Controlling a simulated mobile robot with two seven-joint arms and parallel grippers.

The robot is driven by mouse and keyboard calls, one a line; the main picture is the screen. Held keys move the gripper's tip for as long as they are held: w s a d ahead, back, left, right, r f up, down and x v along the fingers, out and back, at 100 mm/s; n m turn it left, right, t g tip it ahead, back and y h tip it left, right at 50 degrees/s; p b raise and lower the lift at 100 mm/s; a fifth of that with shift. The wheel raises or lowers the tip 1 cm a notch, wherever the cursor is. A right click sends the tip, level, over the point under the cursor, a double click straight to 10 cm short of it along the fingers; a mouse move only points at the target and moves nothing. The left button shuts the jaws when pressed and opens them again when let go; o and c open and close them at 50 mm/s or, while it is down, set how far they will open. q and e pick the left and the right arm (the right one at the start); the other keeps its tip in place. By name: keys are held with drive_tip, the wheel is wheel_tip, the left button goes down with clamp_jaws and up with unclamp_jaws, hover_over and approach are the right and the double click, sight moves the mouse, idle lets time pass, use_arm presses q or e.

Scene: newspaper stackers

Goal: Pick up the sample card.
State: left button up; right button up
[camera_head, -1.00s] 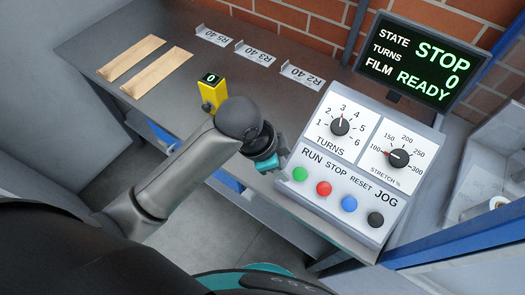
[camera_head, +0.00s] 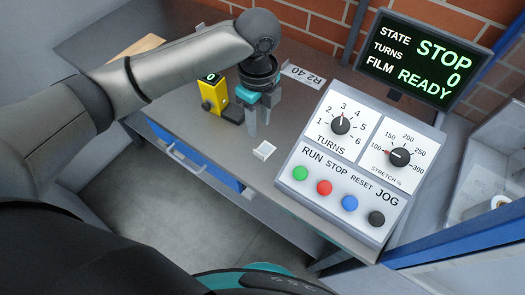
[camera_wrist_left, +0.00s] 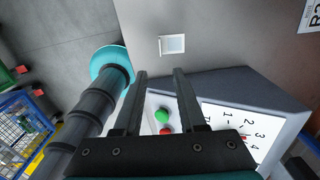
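A small white square item (camera_head: 264,150), which looks like the sample card, lies on the grey table near its front edge, left of the control console. In the left wrist view it shows as a pale square with a white rim (camera_wrist_left: 172,45), beyond the fingertips. My left gripper (camera_head: 259,126) points down just behind and left of it, apart from it. Its two fingers stand apart with nothing between them, as the left wrist view also shows (camera_wrist_left: 159,73). My right gripper is in neither current view.
The console (camera_head: 350,160) with dials and coloured buttons stands right of the card. A yellow counter (camera_head: 214,93) reading 0 stands left of the gripper. An R2 40 label plate (camera_head: 303,76) and a wooden strip (camera_head: 137,46) lie further back. A screen (camera_head: 424,60) reads STOP, READY.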

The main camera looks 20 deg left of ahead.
use_arm(q)
drive_tip(key=b, duration=0.1)
hover_over(260, 154)
wheel_tip(260, 154, down, 8)
drive_tip(key=shift+r, duration=0.2)
wheel_tip(260, 154, down, 5)
drive_tip(key=shift+f+b, duration=0.1)
drive_tip(key=shift+b, duration=0.85)
drive_tip(key=shift+c, duration=0.2)
clamp_jaws()
